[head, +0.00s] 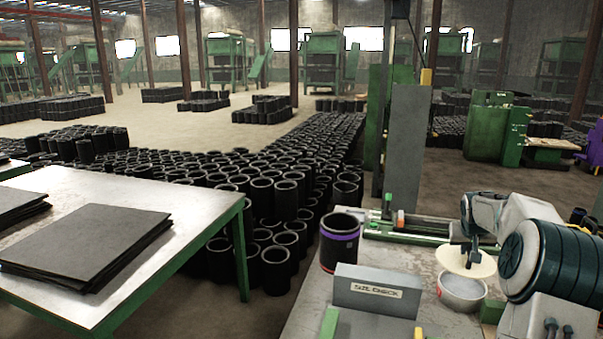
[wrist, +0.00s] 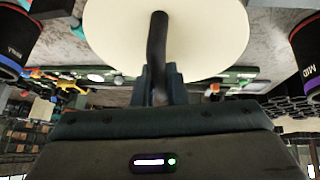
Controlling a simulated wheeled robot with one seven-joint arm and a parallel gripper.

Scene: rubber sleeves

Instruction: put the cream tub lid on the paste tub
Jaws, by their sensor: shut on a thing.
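The cream tub lid (head: 454,259) is a round pale disc with a dark upright handle. My gripper (head: 471,252) is shut on this handle. In the wrist view the lid (wrist: 210,35) fills the top middle, and its dark handle (wrist: 157,45) runs down between the fingers of my gripper (wrist: 157,82). The paste tub (head: 462,300) is a small whitish round tub on the bench. The lid is held above it in the head view, and the front of the tub's pale inside shows below the lid. The tub is not visible in the wrist view.
The grey bench (head: 400,262) carries a grey block labelled "SIZE CHECK" (head: 376,291), a black sleeve with a purple band (head: 339,245) and a green rail (head: 400,236) behind. A green block (head: 492,311) stands close to the tub's right. Bare bench lies left of the tub.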

